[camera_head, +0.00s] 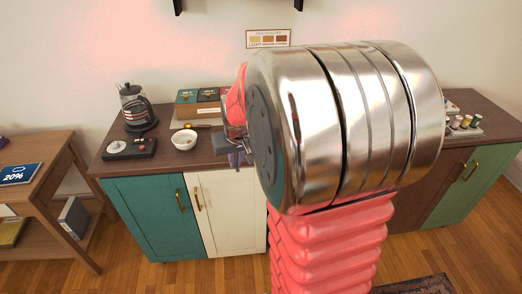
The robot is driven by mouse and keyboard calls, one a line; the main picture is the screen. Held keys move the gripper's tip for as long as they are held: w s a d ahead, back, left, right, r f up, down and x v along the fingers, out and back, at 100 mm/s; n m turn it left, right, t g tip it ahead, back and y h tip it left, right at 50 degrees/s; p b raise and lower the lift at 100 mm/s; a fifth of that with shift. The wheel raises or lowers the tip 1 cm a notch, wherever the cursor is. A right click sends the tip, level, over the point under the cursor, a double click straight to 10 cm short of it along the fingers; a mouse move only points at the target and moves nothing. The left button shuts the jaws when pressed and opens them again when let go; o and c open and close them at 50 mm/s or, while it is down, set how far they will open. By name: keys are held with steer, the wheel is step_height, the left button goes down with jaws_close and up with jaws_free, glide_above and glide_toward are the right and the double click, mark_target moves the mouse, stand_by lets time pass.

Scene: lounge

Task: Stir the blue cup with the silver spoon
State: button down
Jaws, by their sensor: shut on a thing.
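My gripper (236,146) shows in part at the left edge of my large silver arm link, above the brown-topped cabinet. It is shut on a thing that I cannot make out. A small purple-grey shape (237,159) shows just below it, too small and covered to name. I cannot make out the blue cup or the silver spoon; my arm hides the middle of the cabinet top.
The cabinet top (158,152) holds a glass coffee press (137,108), a black tray (130,150), a white bowl (184,139) and boxes (198,104). Several small jars (462,122) stand at the right. A wooden side table (45,150) is at the left.

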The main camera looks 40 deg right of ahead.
steer(key=w+a+f+n+y, duration=0.1)
steer(key=w+a+f+n, duration=0.1)
steer(key=a, duration=0.9)
steer(key=w+a+f+n, duration=0.2)
steer(key=w+a+f, duration=0.2)
steer(key=a, duration=0.7)
steer(key=shift+w+a+f+n+y, duration=0.15)
steer(key=shift+w+f+n+y, duration=0.2)
steer(key=shift+w, duration=0.75)
